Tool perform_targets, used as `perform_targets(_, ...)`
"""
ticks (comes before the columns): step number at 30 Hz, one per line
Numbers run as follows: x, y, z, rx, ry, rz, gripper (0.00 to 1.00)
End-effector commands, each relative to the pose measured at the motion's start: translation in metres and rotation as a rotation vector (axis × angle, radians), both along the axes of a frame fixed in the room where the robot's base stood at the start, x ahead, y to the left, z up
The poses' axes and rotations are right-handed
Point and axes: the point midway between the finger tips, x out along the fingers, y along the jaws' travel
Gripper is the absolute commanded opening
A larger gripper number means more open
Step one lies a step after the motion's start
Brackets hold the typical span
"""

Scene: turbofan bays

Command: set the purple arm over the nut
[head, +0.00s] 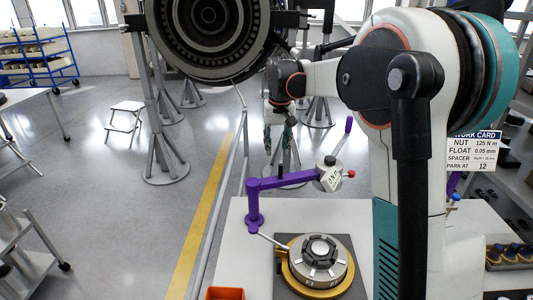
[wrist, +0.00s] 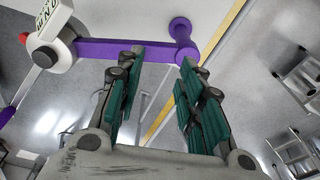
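The purple arm (head: 285,182) runs level from its purple post (head: 254,210) at the table's left edge to a round white-grey head (head: 329,174) with a red knob and a purple handle. The nut (head: 320,248) appears as the dark centre of a round grey fixture on a gold ring; the head stands above and behind it in the picture. My gripper (head: 279,140) hangs above the purple arm, fingers pointing down. In the wrist view its green-padded fingers (wrist: 161,65) are apart and empty. The purple arm (wrist: 110,48) crosses beyond the fingertips; contact is not evident.
A work card (head: 474,150) stands at the right. An orange bin (head: 225,294) sits at the table's front left. The turbofan (head: 208,35) stands behind on grey stands. A step stool (head: 125,120) is on the floor, left of the yellow line (head: 205,235).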

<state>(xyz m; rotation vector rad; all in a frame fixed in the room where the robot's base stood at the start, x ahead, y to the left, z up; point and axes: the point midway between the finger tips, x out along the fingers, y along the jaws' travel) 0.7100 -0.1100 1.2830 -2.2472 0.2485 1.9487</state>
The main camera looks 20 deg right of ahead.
Motion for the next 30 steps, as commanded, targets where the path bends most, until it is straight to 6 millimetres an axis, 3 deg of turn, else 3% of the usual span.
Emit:
perform_targets(3,0.032,-0.018,0.004,0.009,0.046,-0.023,0.35)
perform_targets(9,0.063,-0.039,-0.009,0.021,0.109,-0.053,0.35)
perform_targets(20,0.075,-0.049,-0.032,0.027,0.14,-0.067,0.35)
perform_targets(30,0.075,-0.049,-0.094,0.028,0.139,-0.067,0.35)
